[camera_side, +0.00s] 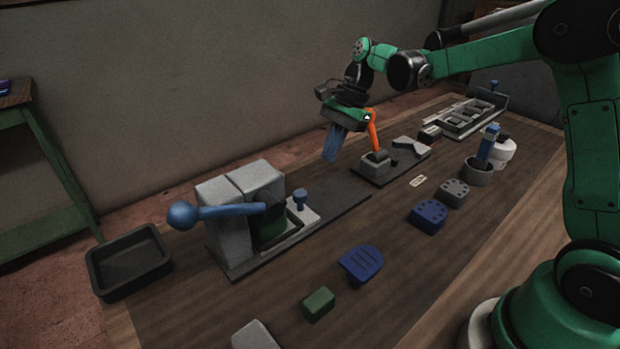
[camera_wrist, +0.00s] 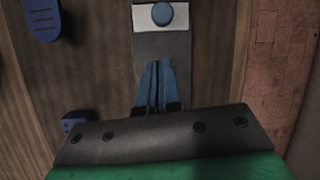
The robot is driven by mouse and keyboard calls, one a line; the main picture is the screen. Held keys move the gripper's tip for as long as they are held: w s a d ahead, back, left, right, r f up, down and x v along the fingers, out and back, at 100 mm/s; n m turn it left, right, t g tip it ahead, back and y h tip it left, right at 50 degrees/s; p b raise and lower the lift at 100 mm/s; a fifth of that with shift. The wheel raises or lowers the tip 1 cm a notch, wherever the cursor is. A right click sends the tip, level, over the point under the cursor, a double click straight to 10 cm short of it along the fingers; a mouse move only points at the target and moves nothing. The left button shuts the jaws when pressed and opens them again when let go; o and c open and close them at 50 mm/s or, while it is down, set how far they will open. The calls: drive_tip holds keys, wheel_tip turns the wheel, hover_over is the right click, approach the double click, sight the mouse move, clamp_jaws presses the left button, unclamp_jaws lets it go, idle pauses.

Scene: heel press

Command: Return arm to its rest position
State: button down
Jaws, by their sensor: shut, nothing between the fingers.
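My gripper (camera_side: 332,150) hangs in the air at the end of my green arm, its blue fingers pointing down and together with nothing between them. In the side view it is above the far edge of the table, between the heel press (camera_side: 245,212) and a small fixture with an orange lever (camera_side: 373,133). In the wrist view the fingers (camera_wrist: 158,101) show over a dark base plate (camera_wrist: 165,62) that carries a blue round knob (camera_wrist: 162,14). The press has a grey body and a blue ball-ended handle (camera_side: 183,214).
A black tray (camera_side: 95,270) sits at the table's left end. Along the front lie a blue ridged piece (camera_side: 361,262), a green block (camera_side: 318,303) and a blue block (camera_side: 428,216). A grey cup (camera_side: 477,172) holds a blue-handled item. A slotted rack (camera_side: 470,117) stands far right.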

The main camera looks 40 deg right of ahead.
drive_tip(key=s+a+r+n+t+h, duration=0.1)
drive_tip(key=s+n+t+h, duration=0.1)
drive_tip(key=s+n, duration=0.4)
drive_tip(key=s+a+r+n+t+h, duration=0.2)
drive_tip(key=s+n+t, duration=0.2)
drive_tip(key=n, duration=0.6)
drive_tip(key=shift+s+t+h, duration=0.3)
drive_tip(key=shift+s, duration=0.9)
